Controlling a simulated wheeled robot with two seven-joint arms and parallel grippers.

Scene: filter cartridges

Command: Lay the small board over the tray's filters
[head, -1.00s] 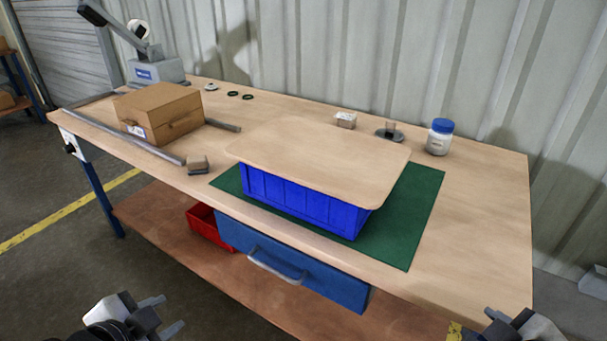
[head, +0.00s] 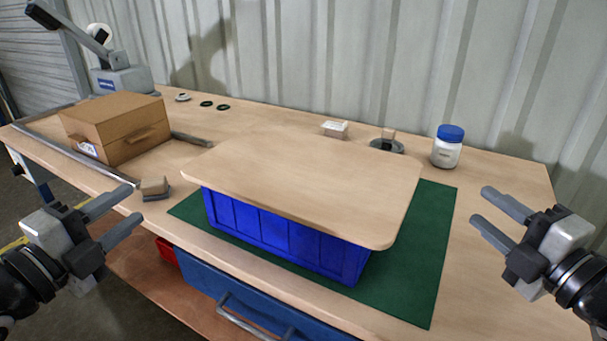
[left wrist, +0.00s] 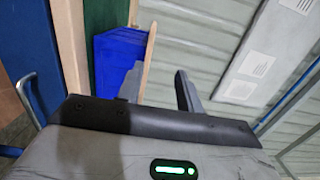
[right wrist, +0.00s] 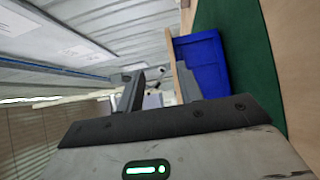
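The small board (head: 310,180) is a flat, pale wooden panel with rounded corners. It lies over the top of the blue tray (head: 285,240) on the green mat, overhanging its edges. The filters are hidden from view. My left gripper (head: 122,215) is open and empty, left of the board and apart from it. My right gripper (head: 492,218) is open and empty, right of the board and apart from it. The left wrist view shows the tray (left wrist: 118,60) and the board's edge (left wrist: 148,60) beyond the fingers. The right wrist view shows the tray (right wrist: 205,65) and the board's edge (right wrist: 180,75).
The green mat (head: 420,260) lies under the tray. A cardboard box (head: 115,125), a grey rail (head: 75,160) and a small block (head: 154,187) are to the left. A blue-lidded jar (head: 448,146) and a small white box (head: 335,129) stand behind. The bench's right side is clear.

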